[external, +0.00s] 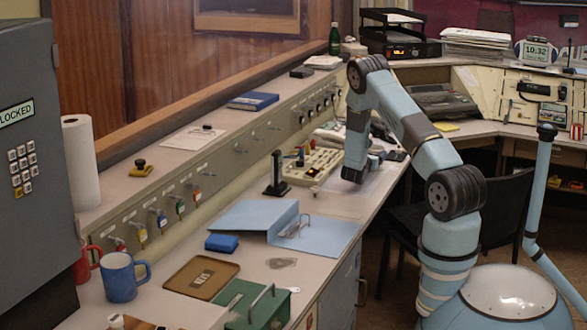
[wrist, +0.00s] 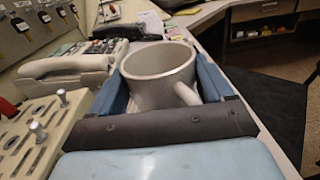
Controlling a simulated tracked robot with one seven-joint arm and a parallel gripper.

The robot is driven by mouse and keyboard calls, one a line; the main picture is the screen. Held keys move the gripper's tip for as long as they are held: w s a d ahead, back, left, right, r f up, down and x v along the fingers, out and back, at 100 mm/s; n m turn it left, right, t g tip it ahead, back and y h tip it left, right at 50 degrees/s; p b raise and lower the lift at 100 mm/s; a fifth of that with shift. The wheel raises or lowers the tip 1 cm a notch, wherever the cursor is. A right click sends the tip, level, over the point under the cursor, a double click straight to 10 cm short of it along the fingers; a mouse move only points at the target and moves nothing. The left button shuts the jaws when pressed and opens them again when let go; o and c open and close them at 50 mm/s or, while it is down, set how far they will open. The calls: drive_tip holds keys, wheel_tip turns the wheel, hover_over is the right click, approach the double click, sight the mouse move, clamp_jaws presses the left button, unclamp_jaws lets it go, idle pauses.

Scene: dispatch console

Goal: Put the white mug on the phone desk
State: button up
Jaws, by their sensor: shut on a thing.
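The white mug (wrist: 150,90), greyish in this light, sits between the two blue fingers of my gripper (wrist: 163,78) in the wrist view, with its open rim up and its handle toward the lower right. My gripper is shut on it. In the external view my gripper (external: 372,160) is low over the long counter (external: 335,205), near its right edge, and the mug is hidden by my arm. I cannot tell whether its base touches the counter. A pale telephone handset (wrist: 65,68) lies left of the mug in the wrist view. Which surface is the phone desk is unclear.
A lever panel (external: 312,165) stands left of my gripper. A black stand (external: 277,175), an open blue binder (external: 253,214), a brown tray (external: 201,277) and a blue mug (external: 120,277) are nearer. A dark chair (external: 500,215) stands right of the counter.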

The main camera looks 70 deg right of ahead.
idle(0.3)
drive_tip(key=o, duration=1.1)
drive_tip(key=shift+o, duration=0.2)
drive_tip(key=a, duration=1.2)
drive_tip(key=shift+w, duration=0.3)
drive_tip(key=s+a+r+m+g+y, duration=0.25)
drive_tip(key=a+r+m, duration=0.35)
drive_tip(key=a+r, duration=0.4)
drive_tip(key=s+a+r+m+g+y, duration=0.15)
drive_tip(key=a+r+m+y, duration=0.25)
drive_tip(key=a+r+m, duration=0.55)
drive_tip(key=s+a+r+t+y, duration=0.3)
drive_tip(key=s+a+r, duration=0.2)
drive_tip(key=a, duration=0.6)
drive_tip(key=s+a+r+m+t+y, duration=0.1)
drive_tip(key=s+a+r+t+y, duration=0.3)
drive_tip(key=a, duration=0.7)
drive_tip(key=s+a+r+t+y, duration=0.3)
drive_tip(key=s+a+r, duration=0.3)
drive_tip(key=a, duration=0.5)
drive_tip(key=shift+s+a+r+m+t+y, duration=0.25)
drive_tip(key=shift+r+m+t+y, duration=0.1)
drive_tip(key=shift+r+y, duration=0.3)
